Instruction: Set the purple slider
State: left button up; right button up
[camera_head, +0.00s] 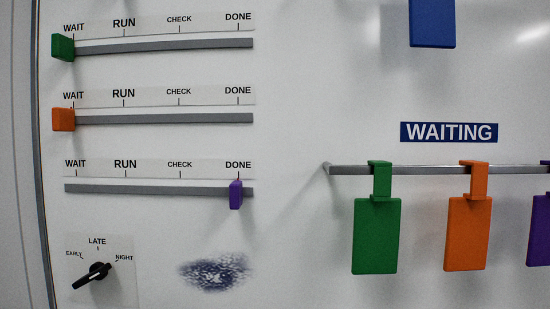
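The purple slider (236,194) sits on the lowest grey rail (150,188) at the left of the board. It stands at the DONE mark, near the rail's right end. The label strip (205,168) above that rail reads WAIT, RUN, CHECK and DONE. Neither of my grippers shows in the head view.
A green slider (63,47) and an orange slider (63,119) stand at WAIT on the rails above. A black knob (93,275) is below. Green (375,235), orange (467,233) and purple (539,230) tags hang from a bar (425,170) under the WAITING sign (449,132). A blue tag (432,22) is above.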

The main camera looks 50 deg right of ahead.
aim_at(235, 188)
jog(key=z, duration=1.55)
